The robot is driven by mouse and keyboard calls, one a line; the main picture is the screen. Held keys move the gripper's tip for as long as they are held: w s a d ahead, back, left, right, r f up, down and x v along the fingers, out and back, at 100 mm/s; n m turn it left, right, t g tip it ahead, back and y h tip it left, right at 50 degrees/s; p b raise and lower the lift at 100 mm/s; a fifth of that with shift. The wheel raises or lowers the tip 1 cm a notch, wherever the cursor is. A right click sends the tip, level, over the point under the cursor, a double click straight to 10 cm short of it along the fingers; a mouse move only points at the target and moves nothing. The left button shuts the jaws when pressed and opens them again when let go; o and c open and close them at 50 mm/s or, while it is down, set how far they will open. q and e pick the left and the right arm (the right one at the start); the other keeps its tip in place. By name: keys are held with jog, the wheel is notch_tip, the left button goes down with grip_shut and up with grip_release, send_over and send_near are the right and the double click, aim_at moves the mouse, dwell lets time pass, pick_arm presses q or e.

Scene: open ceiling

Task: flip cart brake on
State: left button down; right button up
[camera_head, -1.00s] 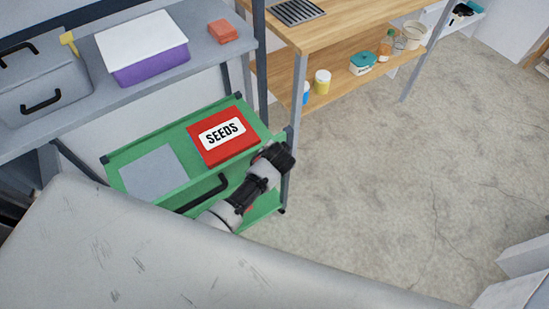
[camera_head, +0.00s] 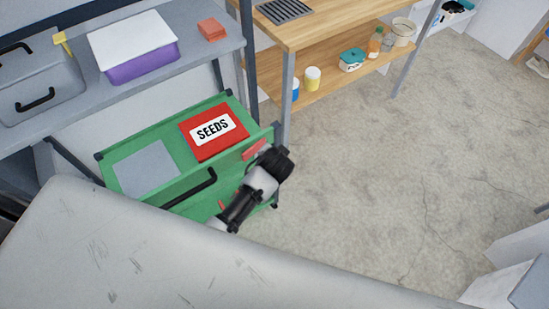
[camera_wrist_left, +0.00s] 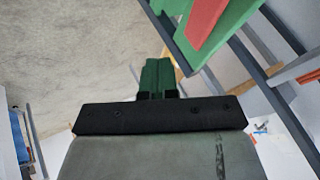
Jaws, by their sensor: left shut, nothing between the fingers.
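The green cart (camera_head: 110,172) stands under the grey shelf, with a black handle (camera_head: 190,189) on its near side. A small red piece (camera_head: 255,149) shows at its right end, partly behind my arm; I cannot tell if it is the brake. In the left wrist view a red piece (camera_wrist_left: 203,20) lies against a green panel (camera_wrist_left: 222,32) of the cart. My left gripper (camera_wrist_left: 158,65) is shut and empty, its green fingers below and left of that panel, apart from it in the picture. My arm hides the cart's near right corner. My right gripper is not in view.
A red SEEDS box (camera_head: 196,147) and a grey panel (camera_head: 146,168) lie in the cart. A wooden workbench (camera_head: 330,25) with a lower shelf stands behind to the right. A purple bin (camera_head: 142,66) sits on the grey shelf (camera_head: 205,62). The concrete floor (camera_head: 370,170) at right is clear.

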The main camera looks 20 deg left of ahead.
pick_arm(q)
jog(key=shift+d+v, duration=0.2)
jog(key=shift+v, duration=1.7)
